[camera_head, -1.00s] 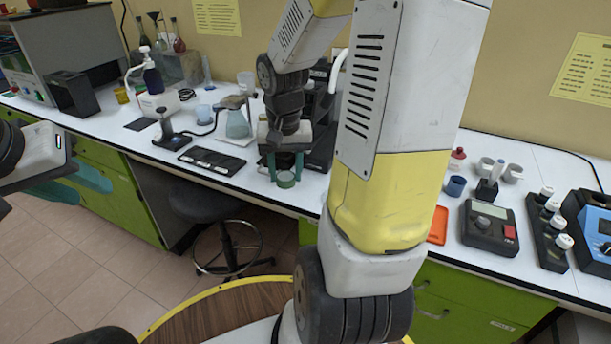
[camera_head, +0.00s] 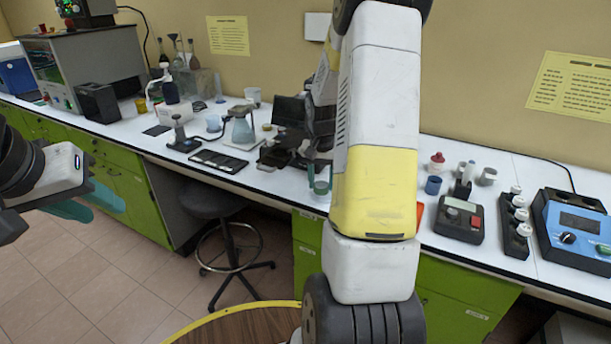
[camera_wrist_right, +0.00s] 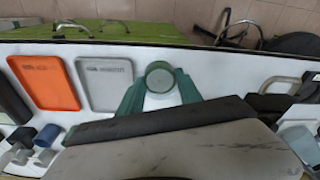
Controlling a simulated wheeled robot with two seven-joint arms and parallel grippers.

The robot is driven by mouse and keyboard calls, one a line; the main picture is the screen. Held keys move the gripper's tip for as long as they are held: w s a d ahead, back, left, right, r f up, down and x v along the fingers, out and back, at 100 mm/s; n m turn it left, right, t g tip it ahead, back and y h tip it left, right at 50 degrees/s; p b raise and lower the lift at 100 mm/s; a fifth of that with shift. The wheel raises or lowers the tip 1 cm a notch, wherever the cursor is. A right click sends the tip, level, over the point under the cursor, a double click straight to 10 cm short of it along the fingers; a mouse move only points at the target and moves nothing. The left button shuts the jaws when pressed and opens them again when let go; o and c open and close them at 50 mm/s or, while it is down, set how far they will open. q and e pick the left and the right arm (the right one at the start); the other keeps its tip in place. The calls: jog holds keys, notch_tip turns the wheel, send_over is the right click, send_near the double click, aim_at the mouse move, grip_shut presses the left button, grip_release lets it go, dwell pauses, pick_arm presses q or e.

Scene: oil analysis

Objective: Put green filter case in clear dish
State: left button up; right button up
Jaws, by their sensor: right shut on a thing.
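My right gripper (camera_wrist_right: 160,88) is shut on a small round green case (camera_wrist_right: 160,77), which sits between its teal fingertips. The case also shows in the head view (camera_head: 320,187), near the bench's front edge and partly behind my right arm. In the right wrist view, a pale grey rectangular tray (camera_wrist_right: 105,85) lies just left of the case, apart from it. I cannot tell whether that tray is the clear dish; no other clear dish is plain to see. My left gripper (camera_head: 88,203) is at the left, away from the bench, with its teal fingers apart and empty.
An orange tray (camera_wrist_right: 45,82) lies beside the grey one. A black plate (camera_head: 218,161), a flask (camera_head: 242,128) and a microscope-like device (camera_head: 285,140) stand left of my right arm. A dark meter (camera_head: 459,219) and a blue instrument (camera_head: 575,228) stand right. A stool (camera_head: 215,205) is below.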

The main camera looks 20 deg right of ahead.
aim_at(325, 184)
jog(key=w+d, duration=0.3)
jog(key=shift+w+f, duration=0.2)
jog(key=shift+f, duration=1.75)
jog(key=o, duration=1.3)
jog(key=shift+f, duration=0.15)
